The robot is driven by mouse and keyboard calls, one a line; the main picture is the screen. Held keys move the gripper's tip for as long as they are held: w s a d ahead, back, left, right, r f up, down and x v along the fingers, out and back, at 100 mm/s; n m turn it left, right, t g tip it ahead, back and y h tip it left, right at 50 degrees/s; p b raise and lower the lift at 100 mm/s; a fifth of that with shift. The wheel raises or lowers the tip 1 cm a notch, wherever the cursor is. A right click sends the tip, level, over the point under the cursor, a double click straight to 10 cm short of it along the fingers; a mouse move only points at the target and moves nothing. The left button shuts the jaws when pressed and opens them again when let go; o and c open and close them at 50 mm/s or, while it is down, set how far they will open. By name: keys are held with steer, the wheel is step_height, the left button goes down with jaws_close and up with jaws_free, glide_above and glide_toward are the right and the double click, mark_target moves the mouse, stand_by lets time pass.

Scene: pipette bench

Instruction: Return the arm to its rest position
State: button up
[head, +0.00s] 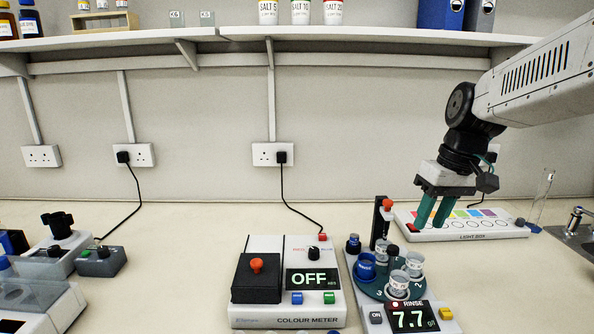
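My arm reaches in from the upper right, and my gripper (429,225) hangs down above the bench. Its two green fingers stand apart with a gap between them, and I see nothing held there. The fingertips are in front of the left end of the light box (468,237), just behind the rinse device. I cannot tell how high they are above the bench.
The rinse device (434,323) reads 7.7 and carries several cups on a round turntable. The colour meter (290,321) reads OFF. A shelf (330,35) spans the wall. A glass cylinder (542,198) and a tap (575,218) stand at right.

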steer(key=s+f+m+h, duration=0.1)
steer(key=s, duration=1.1)
steer(key=s+f+m+h, duration=0.1)
steer(key=s+f+m, duration=0.1)
steer(key=s, duration=1)
steer(key=shift+s+d+f+t, duration=0.15)
steer(key=shift+f+t, duration=0.15)
